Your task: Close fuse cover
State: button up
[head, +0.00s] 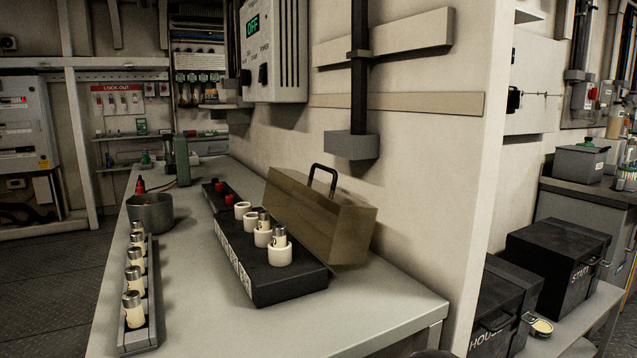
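The fuse cover (318,222) is a brownish, see-through box-shaped lid with a dark handle (322,172) on top. It stands open, tilted back along the wall side of a black fuse block (285,287) on the grey bench. The block carries a row of white round sockets. The two nearer sockets (280,256) hold upright cream fuses with metal caps (280,237). The two farther sockets (242,209) look empty. The block's top is uncovered. My gripper is not in view.
A rack (139,340) with several fuses stands on the bench's (210,318) left side. A grey pot (151,212) is behind it. A panel reading OFF (273,50) and a grey box on a post (351,145) are on the wall above. The bench front is clear.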

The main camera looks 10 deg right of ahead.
aim_at(311, 197)
jog(key=z, duration=1.6)
jog(key=k, duration=1.65)
jog(key=u, duration=1.45)
